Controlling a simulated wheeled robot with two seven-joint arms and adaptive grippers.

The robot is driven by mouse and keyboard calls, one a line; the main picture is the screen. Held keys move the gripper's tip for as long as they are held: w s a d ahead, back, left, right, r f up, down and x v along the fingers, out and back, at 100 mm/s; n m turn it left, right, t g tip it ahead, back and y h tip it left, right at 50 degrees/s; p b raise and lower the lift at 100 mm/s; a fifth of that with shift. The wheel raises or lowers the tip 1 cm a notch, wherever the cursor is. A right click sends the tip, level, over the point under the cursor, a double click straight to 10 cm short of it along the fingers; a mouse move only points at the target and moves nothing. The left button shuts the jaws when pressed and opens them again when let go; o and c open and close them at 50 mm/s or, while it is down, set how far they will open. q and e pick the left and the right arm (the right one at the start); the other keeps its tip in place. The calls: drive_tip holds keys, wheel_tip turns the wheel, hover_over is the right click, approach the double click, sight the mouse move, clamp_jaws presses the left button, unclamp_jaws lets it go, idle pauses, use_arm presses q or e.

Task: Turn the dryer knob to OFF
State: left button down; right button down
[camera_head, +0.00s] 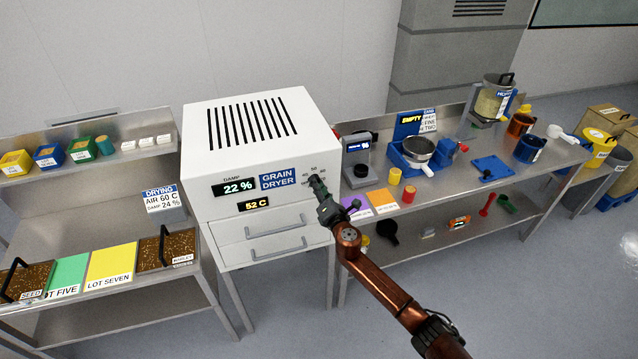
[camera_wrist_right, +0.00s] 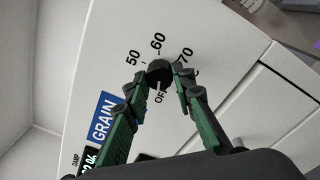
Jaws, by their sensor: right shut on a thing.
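The grain dryer (camera_head: 262,150) is a white box with a slotted top, and its displays read 22 % and 52 C. Its dark round knob (camera_wrist_right: 158,70) is on the front panel, with labels 50, 60, 70 and OFF around it. A pale mark on the knob appears to be on the side by the OFF label (camera_wrist_right: 160,97). My right gripper (camera_wrist_right: 160,78) has its two green-and-black fingers closed on either side of the knob. In the head view my right gripper (camera_head: 318,182) covers most of the knob. My left gripper is out of view.
Two drawers with handles (camera_head: 277,246) are below the panel. A steel bench (camera_head: 190,285) with grain trays and lot mats stands left. Another bench (camera_head: 455,185) with a scale, cups and a blue-based device stands right, close to my right arm.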

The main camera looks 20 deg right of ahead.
drive_tip(key=shift+f+n+p, duration=0.1)
drive_tip(key=shift+n+p, duration=0.25)
drive_tip(key=shift+n, duration=0.55)
drive_tip(key=c, duration=1.7)
unclamp_jaws()
drive_tip(key=shift+o, duration=0.4)
drive_tip(key=s+d, duration=0.1)
drive_tip(key=s, duration=1.1)
